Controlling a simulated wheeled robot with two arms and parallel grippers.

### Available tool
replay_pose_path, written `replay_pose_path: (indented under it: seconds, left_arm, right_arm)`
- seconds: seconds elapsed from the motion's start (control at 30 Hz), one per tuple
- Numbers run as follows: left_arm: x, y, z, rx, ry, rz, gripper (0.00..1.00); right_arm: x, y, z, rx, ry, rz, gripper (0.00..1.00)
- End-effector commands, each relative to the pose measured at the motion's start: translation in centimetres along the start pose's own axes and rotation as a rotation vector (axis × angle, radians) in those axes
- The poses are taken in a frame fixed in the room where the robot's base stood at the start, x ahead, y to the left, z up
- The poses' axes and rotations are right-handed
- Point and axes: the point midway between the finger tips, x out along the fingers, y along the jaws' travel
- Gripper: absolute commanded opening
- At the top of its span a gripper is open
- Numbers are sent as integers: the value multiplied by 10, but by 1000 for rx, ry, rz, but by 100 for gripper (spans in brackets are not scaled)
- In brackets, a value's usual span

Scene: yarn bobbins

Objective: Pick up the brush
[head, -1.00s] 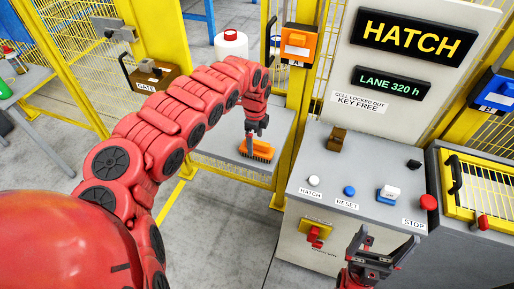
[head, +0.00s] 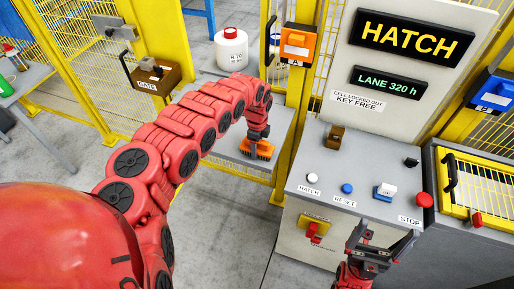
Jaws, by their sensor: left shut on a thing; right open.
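The orange brush (head: 264,150) with dark bristles is on the grey shelf beside the yellow fence post. My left gripper (head: 256,142) points down over it and is shut on it; the fingers hide part of its top. I cannot tell whether the bristles still touch the shelf. My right gripper (head: 384,245) is open and empty in front of the control panel.
The control panel (head: 330,212) carries several buttons and a red stop button (head: 423,200). A white container (head: 231,48) with a red cap stands behind the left arm. Yellow mesh fencing (head: 75,75) and posts surround the shelf.

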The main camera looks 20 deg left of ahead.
Motion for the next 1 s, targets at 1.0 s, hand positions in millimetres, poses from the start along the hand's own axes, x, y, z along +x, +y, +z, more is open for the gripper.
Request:
replay_pose_path:
  seconds: [1.0]
  left_arm:
    - [-38,21,23,-5,-7,1,0]
  right_arm:
    - [-20,-1,4,0,0,0,100]
